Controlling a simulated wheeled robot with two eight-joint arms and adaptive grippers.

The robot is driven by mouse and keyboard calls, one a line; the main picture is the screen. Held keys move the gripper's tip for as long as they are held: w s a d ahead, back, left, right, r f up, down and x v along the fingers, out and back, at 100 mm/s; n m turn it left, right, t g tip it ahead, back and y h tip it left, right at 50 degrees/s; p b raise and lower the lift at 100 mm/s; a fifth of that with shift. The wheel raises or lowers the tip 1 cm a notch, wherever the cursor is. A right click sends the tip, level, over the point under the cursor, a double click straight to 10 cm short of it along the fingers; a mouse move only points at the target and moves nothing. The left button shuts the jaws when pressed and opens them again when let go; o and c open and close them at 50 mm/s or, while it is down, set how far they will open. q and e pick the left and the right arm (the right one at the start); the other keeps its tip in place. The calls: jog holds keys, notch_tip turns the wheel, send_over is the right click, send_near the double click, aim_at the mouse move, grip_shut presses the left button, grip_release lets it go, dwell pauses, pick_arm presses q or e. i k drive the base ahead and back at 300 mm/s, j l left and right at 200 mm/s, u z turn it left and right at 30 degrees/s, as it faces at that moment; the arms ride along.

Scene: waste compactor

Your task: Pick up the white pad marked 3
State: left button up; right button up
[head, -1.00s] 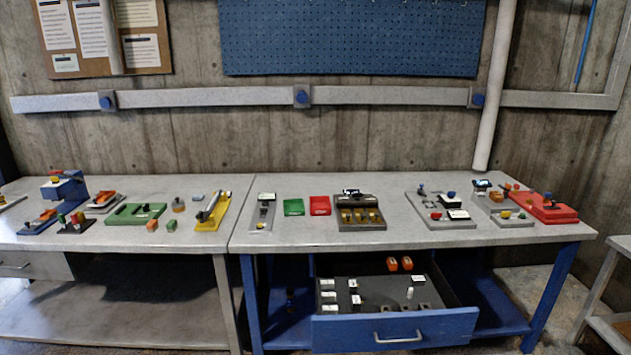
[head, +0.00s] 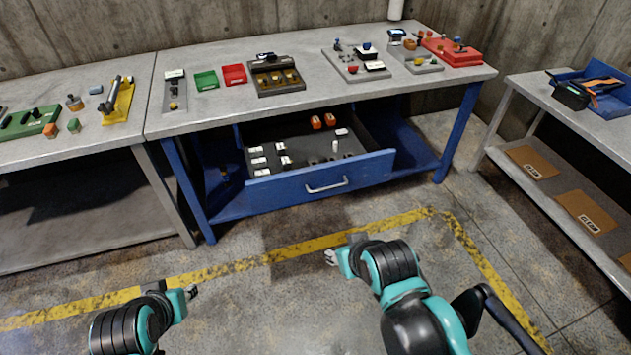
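Several small white pads lie in the open blue drawer (head: 322,184) under the right-hand table. Three of them form a column at the drawer's left side: an upper white pad (head: 256,149), a middle white pad (head: 258,161) and a lower white pad (head: 262,172). Their marks are too small to read, so I cannot tell which is marked 3. Another white-topped piece (head: 341,132) lies at the drawer's right. My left gripper (head: 192,292) and my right gripper (head: 331,257) are over the floor in front of the tables, well short of the drawer. Their finger openings are too small to judge.
The grey worktop (head: 215,112) above the drawer bears a green tray (head: 206,80), a red tray (head: 234,74) and several devices. Two orange pieces (head: 323,121) lie at the drawer's back. A side shelf (head: 510,110) stands at right. The floor before the drawer is clear.

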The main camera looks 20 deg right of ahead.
aim_at(263, 172)
jog(key=i+l, duration=0.1)
jog(key=i, duration=0.3)
jog(key=i+l, duration=0.15)
jog(key=i, duration=0.3)
jog(key=i+l, duration=0.1)
jog(key=i, duration=0.3)
jog(key=u, duration=0.05)
